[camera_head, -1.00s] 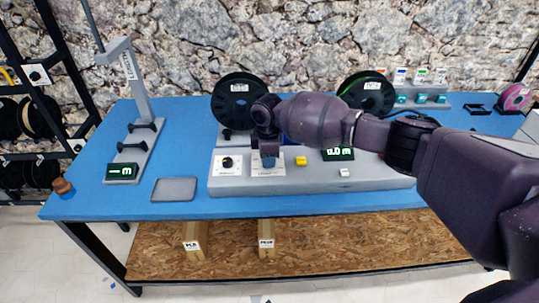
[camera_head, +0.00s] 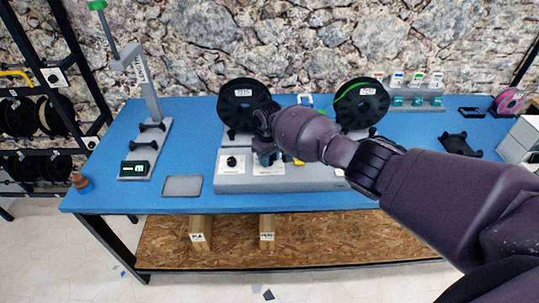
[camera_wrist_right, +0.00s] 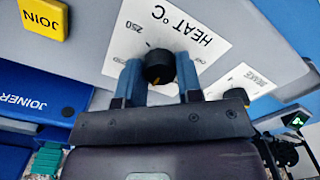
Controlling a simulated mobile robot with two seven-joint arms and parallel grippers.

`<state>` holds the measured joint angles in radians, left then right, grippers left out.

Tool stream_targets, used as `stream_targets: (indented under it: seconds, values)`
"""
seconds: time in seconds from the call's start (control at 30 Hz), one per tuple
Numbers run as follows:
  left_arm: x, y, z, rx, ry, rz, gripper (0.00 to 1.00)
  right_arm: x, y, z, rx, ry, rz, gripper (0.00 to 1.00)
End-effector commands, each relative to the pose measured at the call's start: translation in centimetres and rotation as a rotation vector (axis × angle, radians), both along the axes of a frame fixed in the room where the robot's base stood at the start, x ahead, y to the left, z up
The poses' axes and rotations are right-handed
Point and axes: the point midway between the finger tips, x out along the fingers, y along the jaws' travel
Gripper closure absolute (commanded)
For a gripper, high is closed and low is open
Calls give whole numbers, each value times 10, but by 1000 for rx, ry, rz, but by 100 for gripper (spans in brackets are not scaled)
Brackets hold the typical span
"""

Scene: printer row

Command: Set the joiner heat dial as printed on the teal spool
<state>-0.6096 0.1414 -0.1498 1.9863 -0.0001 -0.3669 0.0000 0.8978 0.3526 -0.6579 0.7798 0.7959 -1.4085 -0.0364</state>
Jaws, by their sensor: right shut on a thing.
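The heat dial (camera_wrist_right: 158,66) is a black knob on a white plate printed "HEAT °C" and "250". My right gripper (camera_wrist_right: 153,78) has its blue fingers on both sides of the dial and is shut on it. In the head view my right gripper (camera_head: 266,158) reaches down to the console's white heat plate (camera_head: 267,170) and hides the dial. The exact dial setting cannot be read. A black spool (camera_head: 241,100) and a spool with a green rim (camera_head: 360,103) stand behind the console; their labels are too small to read. I cannot pick out a teal spool. My left gripper is out of view.
The grey console (camera_head: 230,183) carries another black dial (camera_head: 232,161), and a yellow JOIN button (camera_wrist_right: 43,18) sits beside the heat plate. A grey pad (camera_head: 182,186) and a scale post (camera_head: 150,95) stand left. A magenta spool (camera_head: 511,101) lies far right.

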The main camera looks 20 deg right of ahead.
Motion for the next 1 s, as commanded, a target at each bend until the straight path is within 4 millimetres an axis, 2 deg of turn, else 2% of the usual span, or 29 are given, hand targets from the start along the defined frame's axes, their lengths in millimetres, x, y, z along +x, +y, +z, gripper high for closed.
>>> stream_targets:
  seconds: [0.1,0.4,1.0]
  values:
    - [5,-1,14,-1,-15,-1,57,-1,2,2,2,2,-112,90]
    - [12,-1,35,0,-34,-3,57,-1,2,1,3,2,-397,90]
    - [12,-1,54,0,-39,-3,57,-1,1,0,0,2,-914,90]
